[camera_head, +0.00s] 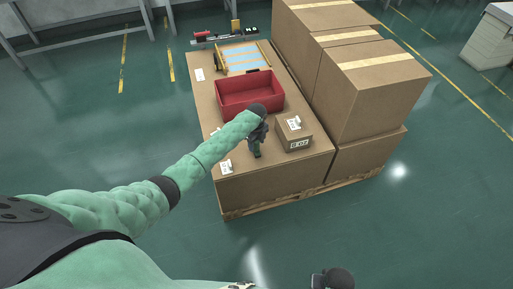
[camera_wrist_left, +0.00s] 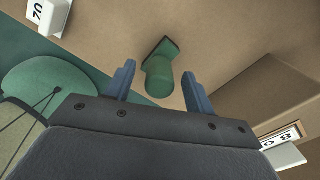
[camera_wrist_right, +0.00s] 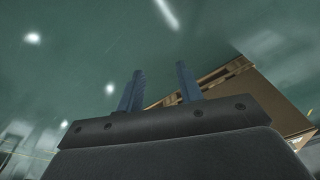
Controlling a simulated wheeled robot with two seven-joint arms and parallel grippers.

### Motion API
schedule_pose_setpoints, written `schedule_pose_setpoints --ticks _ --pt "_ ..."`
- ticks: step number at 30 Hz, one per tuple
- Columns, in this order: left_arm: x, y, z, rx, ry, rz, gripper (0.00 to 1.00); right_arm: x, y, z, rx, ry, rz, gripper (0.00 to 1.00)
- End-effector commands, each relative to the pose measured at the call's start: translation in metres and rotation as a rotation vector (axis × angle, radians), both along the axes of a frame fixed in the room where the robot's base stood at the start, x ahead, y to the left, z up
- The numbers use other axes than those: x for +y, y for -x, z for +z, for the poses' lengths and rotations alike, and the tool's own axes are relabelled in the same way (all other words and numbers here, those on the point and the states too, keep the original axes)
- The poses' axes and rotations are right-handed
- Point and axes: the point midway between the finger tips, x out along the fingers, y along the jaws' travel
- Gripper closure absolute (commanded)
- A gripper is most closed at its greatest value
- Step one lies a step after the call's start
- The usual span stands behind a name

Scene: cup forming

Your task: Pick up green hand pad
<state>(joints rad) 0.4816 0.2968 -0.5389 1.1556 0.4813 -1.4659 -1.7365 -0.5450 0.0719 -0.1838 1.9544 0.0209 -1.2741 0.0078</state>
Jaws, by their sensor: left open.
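The green hand pad (camera_wrist_left: 160,75) stands on the brown box top in the left wrist view, with a rounded handle on a flat base. In the head view it is mostly hidden by my left gripper (camera_head: 256,146). In the left wrist view my left gripper (camera_wrist_left: 158,72) is open, with its two blue fingers on either side of the pad's handle; I cannot tell whether they touch it. My right gripper (camera_wrist_right: 160,72) is open and empty, over the floor; part of the right arm shows at the bottom of the head view.
A red bin (camera_head: 249,91) stands behind the left gripper. A small labelled carton (camera_head: 294,133) is to its right, and tall stacked cartons (camera_head: 370,80) stand further right. A frame with light-blue panels (camera_head: 243,59) lies behind the bin. White number tags lie on the box top.

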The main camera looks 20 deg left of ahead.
Motion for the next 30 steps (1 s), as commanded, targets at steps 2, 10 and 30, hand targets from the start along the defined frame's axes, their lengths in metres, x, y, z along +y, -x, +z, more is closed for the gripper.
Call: schedule_pose_setpoints --ticks 2,10,30 --pt "-0.001 0.001 -0.008 0.002 0.000 0.001 0.46 -0.001 0.002 -0.007 0.003 0.002 0.000 0.64" --pt "-0.001 0.001 -0.016 0.001 0.000 0.000 0.46 -0.001 0.003 -0.014 0.002 0.002 0.000 0.64" --pt "-0.001 0.000 -0.013 0.000 0.000 -0.001 0.98 -0.001 0.006 -0.016 0.008 0.002 0.000 0.64"
